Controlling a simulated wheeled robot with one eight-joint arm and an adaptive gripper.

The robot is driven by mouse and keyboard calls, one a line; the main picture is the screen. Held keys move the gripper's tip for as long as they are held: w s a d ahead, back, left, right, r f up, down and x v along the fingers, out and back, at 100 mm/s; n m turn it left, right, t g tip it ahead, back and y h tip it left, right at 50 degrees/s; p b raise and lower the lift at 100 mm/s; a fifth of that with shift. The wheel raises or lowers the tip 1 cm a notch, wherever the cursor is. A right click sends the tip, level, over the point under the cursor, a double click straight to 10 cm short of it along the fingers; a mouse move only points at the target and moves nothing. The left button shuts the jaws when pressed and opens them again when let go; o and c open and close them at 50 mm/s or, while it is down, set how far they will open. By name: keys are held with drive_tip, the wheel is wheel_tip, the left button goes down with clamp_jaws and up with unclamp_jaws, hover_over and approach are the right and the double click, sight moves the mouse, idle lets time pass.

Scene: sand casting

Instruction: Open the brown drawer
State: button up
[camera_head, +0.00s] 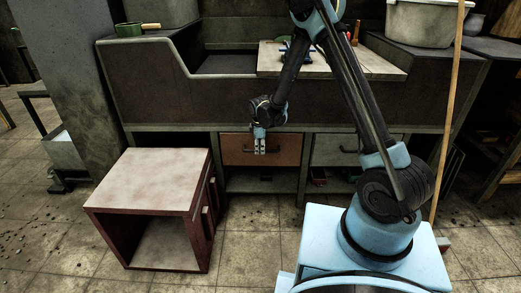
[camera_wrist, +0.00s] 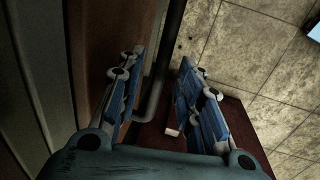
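The brown drawer (camera_head: 287,150) is under the workbench and looks shut, its front in line with the bench. My gripper (camera_head: 260,149) is in front of the left-middle part of it and hides part of its handle. In the wrist view the two blue fingers are apart (camera_wrist: 160,68). A dark bent bar, seemingly the drawer's handle (camera_wrist: 156,98), shows in the gap between them. The brown drawer front (camera_wrist: 112,35) is beyond the left finger. I cannot tell whether a finger touches the bar.
A red-brown cabinet with a pale top (camera_head: 150,180) stands on the floor to the left of the drawer. A grey drawer (camera_head: 335,150) is to the right. A wooden pole (camera_head: 450,110) stands at the right. The tiled floor (camera_head: 250,245) ahead is clear.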

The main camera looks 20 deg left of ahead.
drive_tip(key=shift+w+f, duration=0.1)
drive_tip(key=shift+f, duration=0.45)
drive_tip(key=shift+c, duration=0.3)
clamp_jaws()
